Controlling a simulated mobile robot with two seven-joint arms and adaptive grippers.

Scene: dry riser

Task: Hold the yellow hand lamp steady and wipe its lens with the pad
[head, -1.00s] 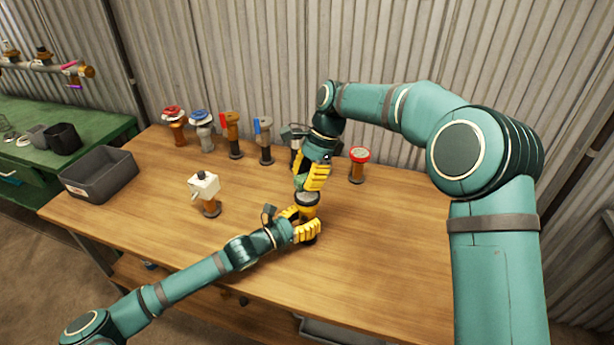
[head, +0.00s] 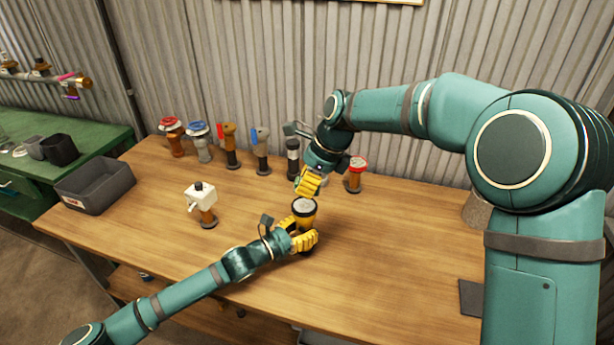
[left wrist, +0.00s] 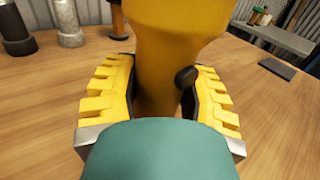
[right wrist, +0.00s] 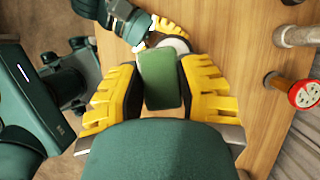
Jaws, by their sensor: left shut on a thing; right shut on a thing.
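The yellow hand lamp (head: 304,220) stands upright over the table, its round pale lens (head: 304,206) facing up. My left gripper (head: 303,242) is shut around the lamp's body; the left wrist view shows the yellow body (left wrist: 165,50) with a dark button between both fingers. My right gripper (head: 309,184) is just above and behind the lens. It is shut on the green pad (right wrist: 160,78), which shows between its fingers in the right wrist view, partly covering the lens behind it (right wrist: 175,44). I cannot tell whether pad and lens touch.
Several valves and fittings stand along the back, including a red-topped one (head: 356,172) close to my right gripper. A white-headed fitting (head: 201,200) stands left of the lamp. A grey bin (head: 97,190) is at the left end. The table's front right is mostly clear.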

